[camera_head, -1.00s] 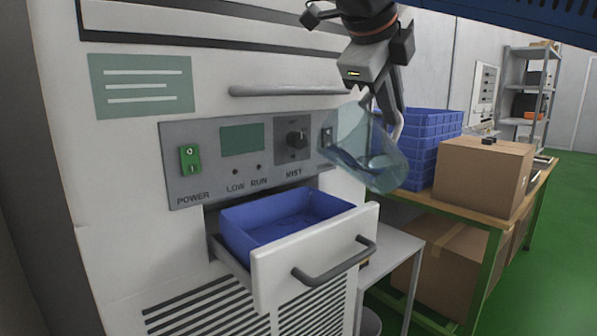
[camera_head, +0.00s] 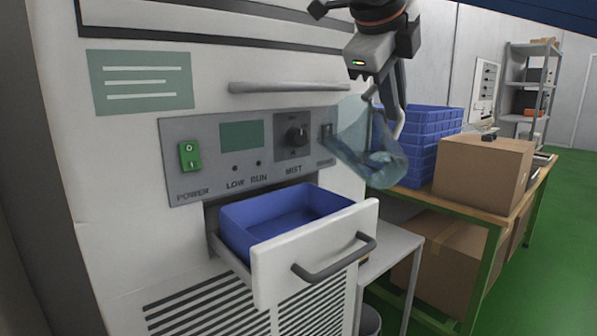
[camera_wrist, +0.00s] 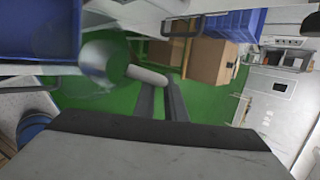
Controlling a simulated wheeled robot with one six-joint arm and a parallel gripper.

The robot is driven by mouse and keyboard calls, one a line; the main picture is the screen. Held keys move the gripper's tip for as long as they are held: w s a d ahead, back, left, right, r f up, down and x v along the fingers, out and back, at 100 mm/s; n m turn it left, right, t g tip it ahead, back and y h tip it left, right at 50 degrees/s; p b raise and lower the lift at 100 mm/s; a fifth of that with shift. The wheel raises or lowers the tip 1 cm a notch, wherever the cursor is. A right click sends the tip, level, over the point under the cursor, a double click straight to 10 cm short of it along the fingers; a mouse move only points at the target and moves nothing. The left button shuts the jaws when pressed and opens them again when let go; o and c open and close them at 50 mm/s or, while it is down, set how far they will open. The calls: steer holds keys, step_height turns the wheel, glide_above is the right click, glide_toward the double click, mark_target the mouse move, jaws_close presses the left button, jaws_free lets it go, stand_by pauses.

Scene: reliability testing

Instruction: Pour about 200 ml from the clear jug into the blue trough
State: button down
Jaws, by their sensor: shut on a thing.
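The clear jug (camera_head: 352,131) is held in the air in front of the machine's panel, right of and above the blue trough (camera_head: 262,213). It is tilted, its upper part leaning left. Some pale water shows low in it. My gripper (camera_head: 391,108) is shut on the jug's handle at its right side. The trough sits in the pulled-out drawer; I cannot tell whether it holds liquid. No stream shows. In the wrist view the jug (camera_wrist: 97,58) and its handle (camera_wrist: 147,75) lie ahead of my fingers, with the trough (camera_wrist: 40,30) at upper left.
The drawer front (camera_head: 312,262) with its grey handle juts out below the jug. A small grey table (camera_head: 400,243) stands right of it. Blue crates (camera_head: 432,130) and a cardboard box (camera_head: 484,172) stand on a bench behind. Green floor is open at far right.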

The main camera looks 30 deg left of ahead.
steer(key=shift+w+d+r, duration=0.1)
stand_by(0.7)
steer(key=shift+w+d+r+g+y+p, duration=0.35)
steer(key=shift+w+g+y+p, duration=0.1)
steer(key=shift+g+p, duration=0.25)
steer(key=shift+w+d+f+m+g+y+p, duration=0.3)
steer(key=shift+w+d+f+g+y+p, duration=0.25)
steer(key=shift+w+g+p, duration=0.2)
steer(key=w+d+f+m+g+y+p, duration=0.1)
steer(key=w+d+f+g+y+p, duration=0.1)
steer(key=w+f+g+y+p, duration=0.1)
steer(key=shift+d+f+g+p, duration=0.2)
steer(key=shift+f+g+p, duration=0.35)
steer(key=shift+f, duration=0.3)
